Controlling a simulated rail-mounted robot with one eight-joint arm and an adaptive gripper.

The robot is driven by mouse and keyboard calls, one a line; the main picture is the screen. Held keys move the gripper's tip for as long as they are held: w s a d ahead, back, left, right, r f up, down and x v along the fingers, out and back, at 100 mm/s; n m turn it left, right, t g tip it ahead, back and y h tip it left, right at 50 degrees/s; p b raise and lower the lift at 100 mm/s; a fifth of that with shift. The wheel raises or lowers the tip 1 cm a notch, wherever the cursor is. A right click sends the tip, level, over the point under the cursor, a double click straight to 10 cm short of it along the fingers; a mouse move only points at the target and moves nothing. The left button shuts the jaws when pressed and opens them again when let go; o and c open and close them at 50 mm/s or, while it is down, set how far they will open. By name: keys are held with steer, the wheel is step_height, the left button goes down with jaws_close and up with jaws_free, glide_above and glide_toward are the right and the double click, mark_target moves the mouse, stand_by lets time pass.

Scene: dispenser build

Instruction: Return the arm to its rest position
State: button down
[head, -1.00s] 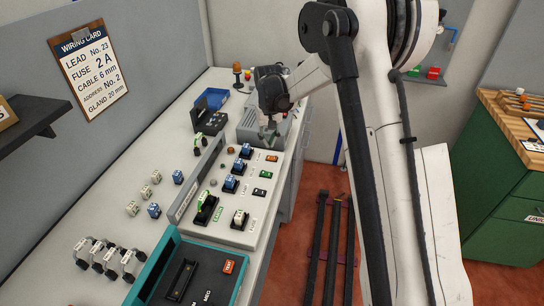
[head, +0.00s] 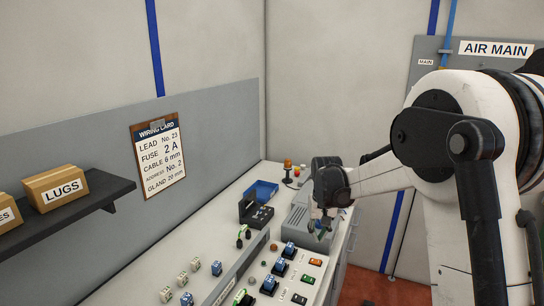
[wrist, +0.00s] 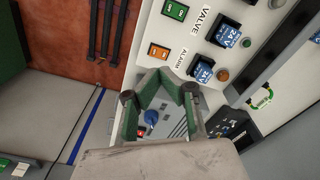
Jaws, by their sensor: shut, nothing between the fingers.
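My gripper (head: 320,230) is at the far part of the bench, beside and seemingly above the ribbed grey box (head: 298,222). In the wrist view my gripper (wrist: 165,72) has its green-padded fingers drawn together with nothing held. A blue knob (wrist: 151,117) on the grey box shows between the finger linkages. The gap between the fingers and the box cannot be judged exactly. My arm reaches in from the right of the head view, its elbow raised.
The control panel (head: 286,283) with blue modules is near the gripper. A blue tray (head: 262,191) and black device (head: 254,212) stand behind. A shelf (head: 70,212) with cartons and a wiring card (head: 158,158) are at left. Red floor (head: 375,288) is open right of the bench.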

steer(key=s+d+r+t+b, duration=0.1)
steer(key=s+r+t+b, duration=0.1)
steer(key=s+r, duration=0.5)
steer(key=s+d+r+t+b, duration=0.15)
steer(key=s+r, duration=0.25)
steer(key=s, duration=0.7)
steer(key=s+f+t+b, duration=0.1)
steer(key=s+f+b, duration=0.1)
steer(key=s, duration=0.6)
steer(key=s+d+f+t+b, duration=0.1)
steer(key=s+f+t, duration=0.1)
steer(key=s, duration=0.7)
steer(key=shift+s+d+f+m+b, duration=0.2)
steer(key=shift+f+m+b, duration=0.15)
steer(key=shift+f, duration=0.4)
